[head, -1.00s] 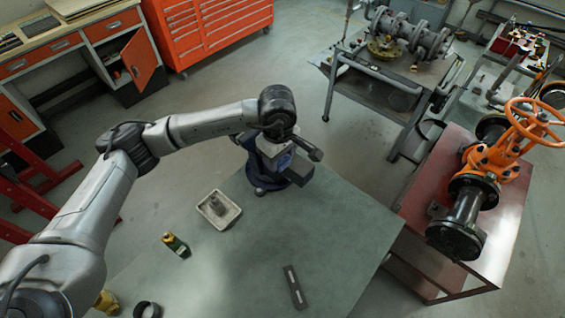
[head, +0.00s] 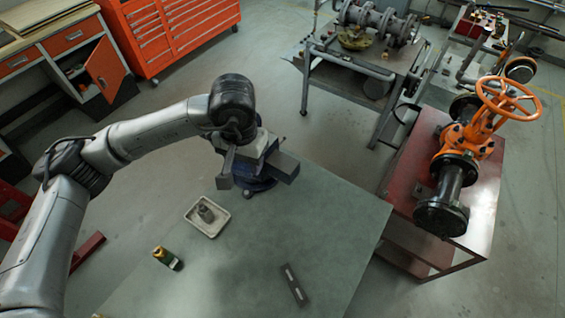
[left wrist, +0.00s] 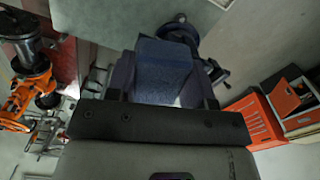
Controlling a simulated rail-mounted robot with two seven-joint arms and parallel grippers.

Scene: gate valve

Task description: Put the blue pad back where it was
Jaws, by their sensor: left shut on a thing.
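My left gripper (head: 250,165) is over the blue bench vise (head: 258,186) at the far left corner of the green-topped table (head: 260,250). In the left wrist view the blue pad (left wrist: 166,72) is a broad, worn blue face between the two dark fingers, and the gripper is shut on it. The vise shows behind it, with its base (left wrist: 182,30) on the table. In the head view the wrist hides most of the pad. I cannot tell whether the pad touches the vise. My right gripper is not in view.
A tray (head: 207,216) with a grey metal part, a yellow-green bottle (head: 167,257) and a dark flat bar (head: 294,285) are on the table. The orange gate valve (head: 470,140) stands on a red cart at right. The table's middle is clear.

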